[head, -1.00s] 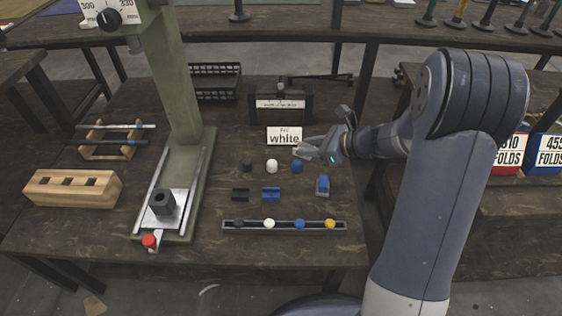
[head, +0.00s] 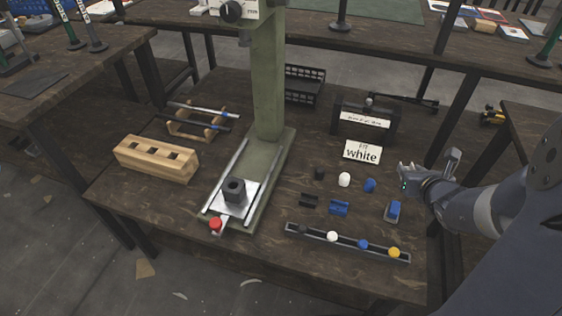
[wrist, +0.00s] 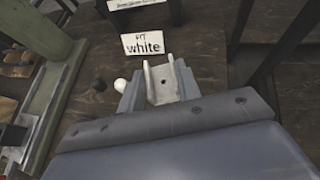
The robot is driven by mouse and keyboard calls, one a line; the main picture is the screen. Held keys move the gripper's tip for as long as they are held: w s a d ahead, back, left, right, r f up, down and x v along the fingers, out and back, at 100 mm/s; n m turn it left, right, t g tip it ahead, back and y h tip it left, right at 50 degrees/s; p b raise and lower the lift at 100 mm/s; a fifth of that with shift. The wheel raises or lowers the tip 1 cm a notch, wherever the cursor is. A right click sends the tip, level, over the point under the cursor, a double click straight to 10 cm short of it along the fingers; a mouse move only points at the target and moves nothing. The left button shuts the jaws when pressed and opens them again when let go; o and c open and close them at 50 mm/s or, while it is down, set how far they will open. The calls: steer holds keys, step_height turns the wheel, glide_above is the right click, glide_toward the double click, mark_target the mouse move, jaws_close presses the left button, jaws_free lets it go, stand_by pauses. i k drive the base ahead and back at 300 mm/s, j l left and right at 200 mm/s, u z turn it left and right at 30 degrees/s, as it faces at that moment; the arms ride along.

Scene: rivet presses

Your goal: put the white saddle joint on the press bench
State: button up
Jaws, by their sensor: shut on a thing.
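The white saddle joint (wrist: 162,82) is a U-shaped channel with a small hole in its floor. In the wrist view it sits between the fingers of my gripper (wrist: 160,88), which is shut on it. In the head view my gripper (head: 405,178) is over the right part of the press bench (head: 330,268), right of the blue round-topped piece (head: 370,185). The joint is hard to make out there. The bench is a dark wooden table. A sign reading "KIT white" (head: 362,152) stands on it, behind and left of my gripper.
A green press (head: 268,90) stands mid-bench. Black (head: 319,173) and white (head: 344,180) round-topped pieces, black (head: 309,199) and blue (head: 339,207) saddles, a blue-grey block (head: 393,210) and a rail with coloured knobs (head: 345,242) lie right of it. A wooden block (head: 156,157) is left.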

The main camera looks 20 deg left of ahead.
mark_target(145, 196)
steer(key=j, duration=1.95)
steer(key=k+u, duration=0.05)
steer(key=k, duration=0.05)
